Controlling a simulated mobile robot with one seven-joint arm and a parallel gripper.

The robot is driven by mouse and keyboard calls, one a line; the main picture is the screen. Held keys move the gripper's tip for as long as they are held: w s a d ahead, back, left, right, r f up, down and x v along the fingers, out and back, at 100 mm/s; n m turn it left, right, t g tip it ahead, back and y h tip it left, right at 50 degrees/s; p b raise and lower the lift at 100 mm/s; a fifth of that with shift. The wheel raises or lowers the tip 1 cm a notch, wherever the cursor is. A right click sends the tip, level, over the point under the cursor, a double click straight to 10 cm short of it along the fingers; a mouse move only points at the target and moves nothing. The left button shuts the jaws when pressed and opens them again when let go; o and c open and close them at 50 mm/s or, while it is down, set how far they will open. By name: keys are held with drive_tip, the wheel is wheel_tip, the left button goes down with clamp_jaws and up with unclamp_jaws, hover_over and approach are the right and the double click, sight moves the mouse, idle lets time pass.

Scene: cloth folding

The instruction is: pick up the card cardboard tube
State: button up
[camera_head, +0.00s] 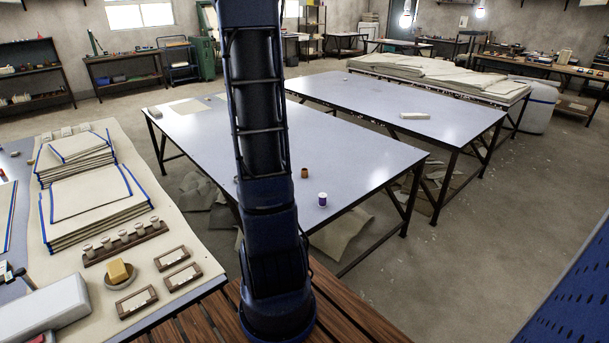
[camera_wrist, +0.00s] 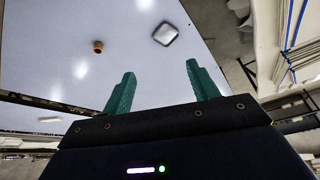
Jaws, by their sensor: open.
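A small brown cylinder that looks like the cardboard tube (camera_head: 304,173) stands upright on the near blue-grey table, just right of my arm in the head view. In the wrist view the small brown tube (camera_wrist: 98,46) is at the upper left on the pale tabletop. My gripper (camera_wrist: 161,68) shows in the wrist view with two green fingers spread apart and nothing between them. The tube is beyond the fingertips and to their left, not touching them. In the head view my gripper cannot be seen.
A white and purple container (camera_head: 322,199) stands near the tube on the near table (camera_head: 370,165). A pale rounded-square object (camera_wrist: 167,34) lies beyond the fingertips. A white roll (camera_head: 415,115) lies on the second table. Folded cloth stacks (camera_head: 92,195) are at left. Much tabletop is clear.

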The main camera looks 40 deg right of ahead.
drive_tip(key=w+d+f+m, duration=0.2)
drive_tip(key=w+d+f, duration=0.2)
drive_tip(key=d+f, duration=1.1)
drive_tip(key=m+g+h, duration=0.1)
drive_tip(key=m, duration=0.1)
hover_over(305, 173)
drive_tip(key=f, duration=1.8)
drive_tip(key=shift+s+a+f, duration=0.15)
drive_tip(key=shift+a+f, duration=0.1)
drive_tip(key=shift+x, duration=2.85)
drive_tip(key=shift+r, duration=0.1)
drive_tip(key=c, duration=1)
drive_tip(key=shift+r+h, duration=0.1)
drive_tip(key=shift+h, duration=0.2)
drive_tip(key=shift+c, duration=0.2)
